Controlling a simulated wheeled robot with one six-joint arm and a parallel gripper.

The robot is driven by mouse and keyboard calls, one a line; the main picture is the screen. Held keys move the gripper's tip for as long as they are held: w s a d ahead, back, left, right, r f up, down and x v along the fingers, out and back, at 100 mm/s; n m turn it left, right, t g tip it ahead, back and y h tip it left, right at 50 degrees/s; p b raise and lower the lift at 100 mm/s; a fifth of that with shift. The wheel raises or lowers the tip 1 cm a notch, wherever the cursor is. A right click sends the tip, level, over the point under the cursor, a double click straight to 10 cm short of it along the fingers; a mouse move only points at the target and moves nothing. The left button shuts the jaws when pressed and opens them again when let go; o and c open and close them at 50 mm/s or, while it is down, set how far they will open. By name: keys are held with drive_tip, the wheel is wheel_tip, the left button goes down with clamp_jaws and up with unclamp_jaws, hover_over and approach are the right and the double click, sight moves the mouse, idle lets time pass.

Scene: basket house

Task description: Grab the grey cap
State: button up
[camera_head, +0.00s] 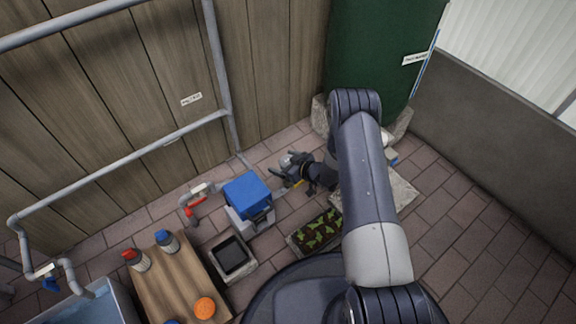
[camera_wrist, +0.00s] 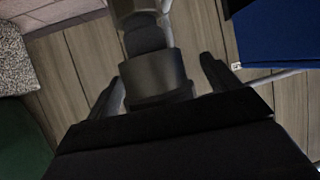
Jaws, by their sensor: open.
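The grey cap (camera_wrist: 158,76) is a short, dark grey cylinder on a grey pipe-like piece in the wrist view. My gripper (camera_wrist: 162,70) is open, with one black finger on each side of the cap. There are visible gaps between the fingers and the cap. In the head view my gripper (camera_head: 286,168) is low near the wooden fence, right of the blue-topped box. A small grey rounded part (camera_head: 290,158) shows at its fingers there, largely hidden by them. The cap's lower end is hidden behind the gripper body in the wrist view.
The blue-topped box (camera_head: 246,195) stands close left of my gripper. A planter with seedlings (camera_head: 318,232) lies in front. The green tank (camera_head: 375,50) stands behind right, and the wooden fence (camera_head: 270,70) behind. A wooden table (camera_head: 170,280) with bottles is at lower left. Paving at right is clear.

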drive_tip(key=shift+c, duration=0.2)
drive_tip(key=c, duration=1)
drive_tip(key=shift+r, duration=0.1)
